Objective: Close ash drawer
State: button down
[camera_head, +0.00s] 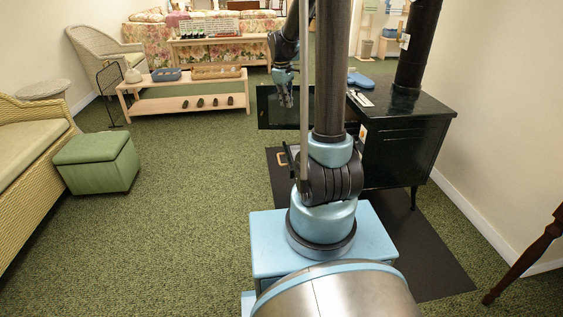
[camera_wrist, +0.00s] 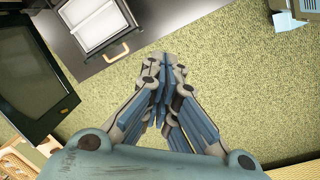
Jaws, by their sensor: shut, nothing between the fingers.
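The black stove (camera_head: 405,140) stands right of my arm in the head view. The ash drawer (camera_wrist: 97,22) shows at the top of the wrist view, pulled out, with its pale tray visible from above. Its tan bar handle (camera_wrist: 110,54) faces the carpet; the handle (camera_head: 283,157) also shows left of my arm in the head view. My gripper (camera_wrist: 160,62) is shut and empty, right of the handle in the wrist view and apart from it in the picture. In the head view my gripper (camera_head: 287,102) hangs in front of a dark open door panel (camera_head: 268,112). My arm hides much of the stove front.
The dark door panel (camera_wrist: 30,75) fills the left of the wrist view. A dark floor mat (camera_head: 440,270) lies under the stove. A low wooden bench (camera_head: 185,104) and a green ottoman (camera_head: 97,163) stand left. Carpet between them is clear.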

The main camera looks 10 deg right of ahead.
jog(key=w+a+f+n, duration=0.3)
jog(key=w+f+n, duration=0.1)
jog(key=w+f, duration=1.1)
jog(key=w+a+f+n+h, duration=0.15)
jog(key=w+f, duration=0.25)
jog(key=f, duration=0.7)
jog(key=w+a+f+n, duration=0.1)
jog(key=w+f+n, duration=0.2)
jog(key=f, duration=0.7)
jog(key=d+f, duration=0.7)
jog(key=f, duration=0.3)
jog(key=shift+w+g, duration=0.15)
jog(key=shift+g, duration=0.25)
jog(key=shift+f, duration=0.1)
